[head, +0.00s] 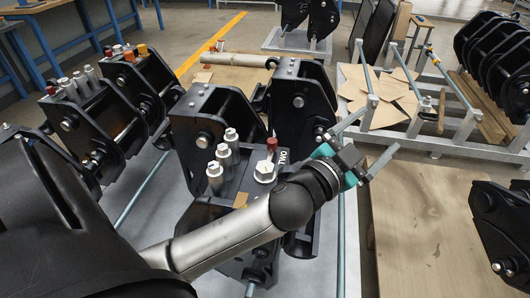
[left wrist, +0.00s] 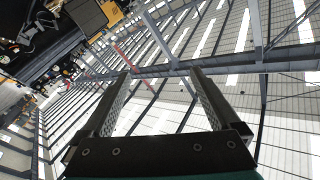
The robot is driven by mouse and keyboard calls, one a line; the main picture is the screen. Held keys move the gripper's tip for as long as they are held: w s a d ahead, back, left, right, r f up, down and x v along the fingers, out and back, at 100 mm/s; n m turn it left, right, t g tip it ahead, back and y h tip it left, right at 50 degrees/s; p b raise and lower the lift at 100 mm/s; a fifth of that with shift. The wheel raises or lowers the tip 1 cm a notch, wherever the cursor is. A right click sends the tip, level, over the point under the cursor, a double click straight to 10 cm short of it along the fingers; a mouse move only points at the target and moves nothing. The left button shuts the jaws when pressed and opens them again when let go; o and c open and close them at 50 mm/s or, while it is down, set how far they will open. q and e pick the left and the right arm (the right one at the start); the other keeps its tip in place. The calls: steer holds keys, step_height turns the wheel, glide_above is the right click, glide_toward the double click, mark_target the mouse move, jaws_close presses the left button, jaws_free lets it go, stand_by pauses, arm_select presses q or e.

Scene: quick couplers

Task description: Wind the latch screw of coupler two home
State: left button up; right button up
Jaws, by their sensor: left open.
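Coupler two (head: 215,120) is a black steel coupler in the middle of the head view, with "TWO" lettered on its top. On that top stand several pale steel pins (head: 223,157), a red-topped piece (head: 272,145) and a large pale hex head (head: 265,172), which looks like the latch screw. How far it is wound in cannot be told. My left gripper (head: 378,132) is right of the coupler, apart from the hex head, its fingers spread and empty. The left wrist view shows the same open fingers (left wrist: 160,75) against the roof. My right gripper is not in view.
More black couplers (head: 85,105) stand at the left, with coloured caps (head: 142,50) on one. A metal rack (head: 450,125) and flattened cardboard (head: 380,95) lie at the back right. A bare wooden board (head: 425,220) is at the right. My arm crosses in front of coupler two.

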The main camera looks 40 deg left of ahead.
arm_select(q)
steer(key=d+r+m+g+h, duration=0.3)
steer(key=d+r+m+h, duration=0.5)
steer(key=m+h, duration=0.45)
steer(key=m+g+y, duration=0.5)
steer(key=g+y, duration=1.1)
glide_above(265, 166)
step_height(265, 166, down, 12)
steer(key=f, duration=0.1)
steer(key=shift+m+h, duration=0.25)
step_height(265, 166, down, 12)
steer(key=b, duration=0.4)
steer(key=shift+r, duration=0.15)
steer(key=shift+f+b, duration=0.55)
steer(key=shift+f, duration=0.4)
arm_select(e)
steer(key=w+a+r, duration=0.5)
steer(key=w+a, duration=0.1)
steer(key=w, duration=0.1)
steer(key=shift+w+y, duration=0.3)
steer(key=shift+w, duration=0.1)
